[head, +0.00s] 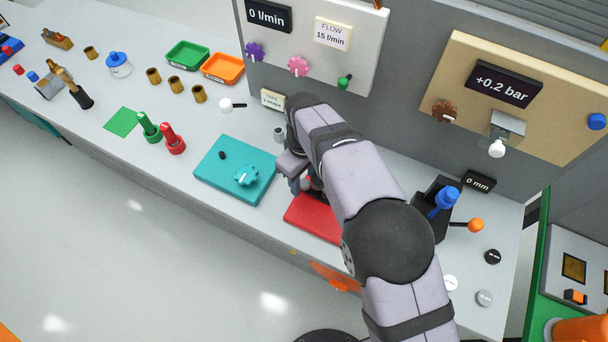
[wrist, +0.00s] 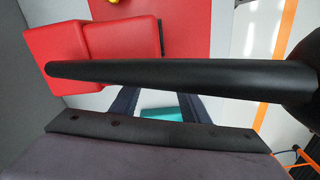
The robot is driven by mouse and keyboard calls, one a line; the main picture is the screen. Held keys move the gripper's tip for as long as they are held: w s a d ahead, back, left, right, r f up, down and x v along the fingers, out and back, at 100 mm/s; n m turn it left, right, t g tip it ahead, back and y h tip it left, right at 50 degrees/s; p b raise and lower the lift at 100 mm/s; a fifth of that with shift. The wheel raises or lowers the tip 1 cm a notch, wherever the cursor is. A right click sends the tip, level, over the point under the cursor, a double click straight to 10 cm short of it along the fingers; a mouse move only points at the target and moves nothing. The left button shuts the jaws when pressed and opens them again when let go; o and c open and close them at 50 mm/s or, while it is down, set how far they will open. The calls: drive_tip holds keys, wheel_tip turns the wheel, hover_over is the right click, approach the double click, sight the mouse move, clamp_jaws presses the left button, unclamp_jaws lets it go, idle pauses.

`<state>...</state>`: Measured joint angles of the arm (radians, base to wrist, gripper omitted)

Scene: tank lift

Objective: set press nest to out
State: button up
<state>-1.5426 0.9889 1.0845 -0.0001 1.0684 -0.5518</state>
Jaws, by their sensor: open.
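No part is clearly labelled as the press nest, and I cannot tell which part it is. A red block (head: 313,217) lies on the bench, partly hidden by my arm. In the wrist view, red boxy shapes (wrist: 95,45) show at the upper left. My gripper (head: 303,184) is low beside the red block, mostly hidden by my arm in the head view. In the wrist view the dark fingers of my gripper (wrist: 158,108) stand apart, with nothing seen held between them. A black bar crosses in front and hides much of that view.
A teal plate (head: 213,180) with a knob lies left of my gripper. A black unit (head: 431,208) with a blue handle and an orange-knobbed lever (head: 475,225) stands to the right, near a 0 mm display (head: 478,181). Panels rise behind.

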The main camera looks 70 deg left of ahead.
drive_tip(key=shift+f, duration=0.1)
clamp_jaws()
drive_tip(key=shift+s+d+b, duration=0.65)
drive_tip(key=shift+s+d, duration=1.7)
drive_tip(key=shift+s, duration=0.05)
unclamp_jaws()
wheel_tip(320, 180, up, 8)
drive_tip(key=b, duration=0.2)
drive_tip(key=shift+f+b, duration=0.25)
drive_tip(key=shift+b, duration=0.05)
